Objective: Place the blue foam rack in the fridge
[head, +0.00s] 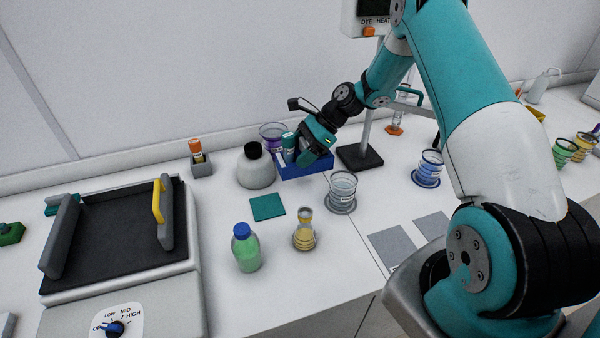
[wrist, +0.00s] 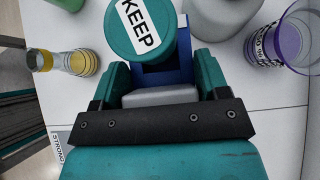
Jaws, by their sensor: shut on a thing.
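The blue foam rack (head: 308,169) is on or just above the white bench, between a white bottle with a black cap and a clear beaker. My gripper (head: 316,146) reaches down onto it and is shut on it. In the wrist view a blue part of the rack (wrist: 168,77) shows between the fingers (wrist: 160,90). A teal-capped item marked KEEP (wrist: 140,28) stands in the rack and hides much of it. I cannot tell whether the rack touches the bench. No fridge can be made out in either view.
Close around the rack are the white bottle (head: 256,170), a purple-rimmed beaker (head: 272,134), the clear beaker (head: 342,190) and a stand base (head: 360,157). A yellow flask (head: 304,232) and a green bottle (head: 246,250) stand nearer. A teal mat (head: 267,207) lies flat.

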